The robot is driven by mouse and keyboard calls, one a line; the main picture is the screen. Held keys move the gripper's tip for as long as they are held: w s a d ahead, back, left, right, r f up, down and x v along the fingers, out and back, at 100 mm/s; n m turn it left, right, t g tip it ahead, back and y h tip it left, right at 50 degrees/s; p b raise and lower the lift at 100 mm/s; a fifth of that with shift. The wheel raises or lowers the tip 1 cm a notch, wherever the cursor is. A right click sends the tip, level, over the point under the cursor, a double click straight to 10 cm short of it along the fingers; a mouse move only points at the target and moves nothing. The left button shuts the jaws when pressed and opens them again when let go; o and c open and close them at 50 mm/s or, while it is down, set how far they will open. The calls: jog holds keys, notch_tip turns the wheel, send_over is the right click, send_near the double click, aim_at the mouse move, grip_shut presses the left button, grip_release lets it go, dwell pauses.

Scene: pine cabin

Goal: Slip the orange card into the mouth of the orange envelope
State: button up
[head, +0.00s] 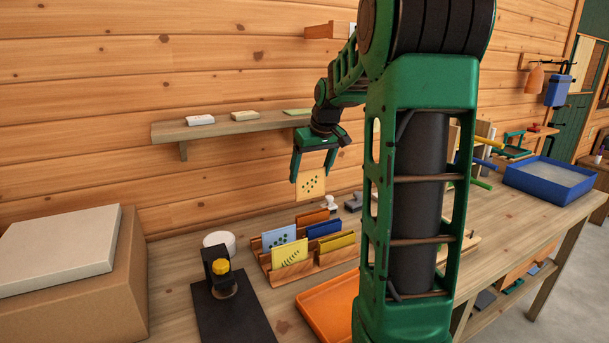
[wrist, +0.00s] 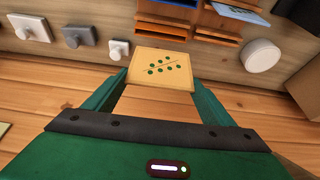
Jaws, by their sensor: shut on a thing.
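My gripper (head: 311,174) is shut on a pale orange card (head: 311,186) with a pattern of green dots. The card hangs down from the fingers, above and apart from the wooden rack (head: 303,268). In the wrist view the card (wrist: 160,69) shows its dotted face between the two green fingers. An orange envelope (head: 312,217) stands at the back of the rack, just below the card in the head view. Its mouth is too small to make out.
The rack also holds a light blue piece (head: 279,237), a dark blue one (head: 324,228) and yellow ones (head: 290,253). A black stand (head: 232,302), a white round tub (head: 219,240) and an orange tray (head: 325,305) are close by. A shelf (head: 228,127) runs along the wall behind.

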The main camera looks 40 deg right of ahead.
aim_at(313, 195)
jog(key=shift+s+d, duration=0.2)
jog(key=shift+d, duration=0.15)
jog(key=shift+f, duration=0.1)
jog(key=shift+f, duration=2.15)
jog(key=shift+s+f, duration=0.1)
jog(key=shift+f, duration=1.15)
jog(key=shift+f, duration=0.35)
jog(key=shift+f, duration=0.45)
jog(key=o, duration=1.1)
jog(key=shift+r, duration=0.1)
